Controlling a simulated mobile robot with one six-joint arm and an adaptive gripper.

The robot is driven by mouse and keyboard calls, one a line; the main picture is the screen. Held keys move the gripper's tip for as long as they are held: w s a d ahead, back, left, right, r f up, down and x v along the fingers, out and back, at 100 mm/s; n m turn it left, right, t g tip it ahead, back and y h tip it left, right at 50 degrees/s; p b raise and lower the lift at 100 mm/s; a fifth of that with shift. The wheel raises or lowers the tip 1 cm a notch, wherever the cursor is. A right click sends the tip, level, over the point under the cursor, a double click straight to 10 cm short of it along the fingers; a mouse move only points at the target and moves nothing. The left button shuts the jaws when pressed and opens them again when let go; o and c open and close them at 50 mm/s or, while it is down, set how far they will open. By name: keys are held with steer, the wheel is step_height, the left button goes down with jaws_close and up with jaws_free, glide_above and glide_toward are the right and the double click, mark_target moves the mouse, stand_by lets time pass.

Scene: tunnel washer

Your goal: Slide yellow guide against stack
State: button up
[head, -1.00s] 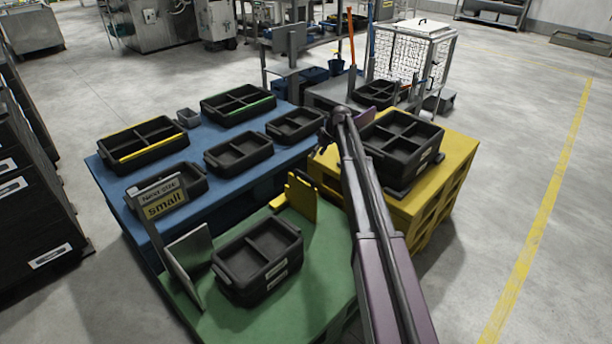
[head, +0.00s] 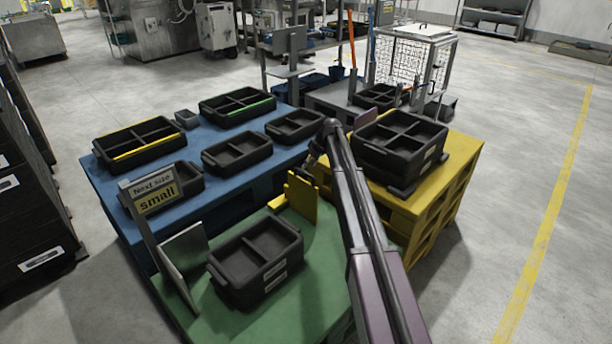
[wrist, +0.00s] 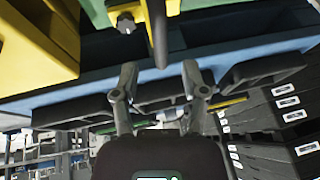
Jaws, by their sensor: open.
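The yellow guide (head: 302,198) stands upright on the green pallet (head: 320,300). A stack of dark two-compartment crates (head: 255,262) sits on that pallet, in front and left of the guide. Green surface shows between guide and stack. My gripper (head: 312,160) is just behind and above the guide's top, small and partly hidden by my arm. In the wrist view my gripper's two fingers (wrist: 158,82) are spread with nothing between them.
A blue pallet (head: 222,195) with several dark crates lies behind. A yellow pallet (head: 455,165) with a stacked dark crate (head: 400,140) is at right. The floor at right is clear.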

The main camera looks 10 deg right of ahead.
steer(key=shift+b+x, duration=1.3)
steer(key=shift+x, duration=0.5)
jaws_close()
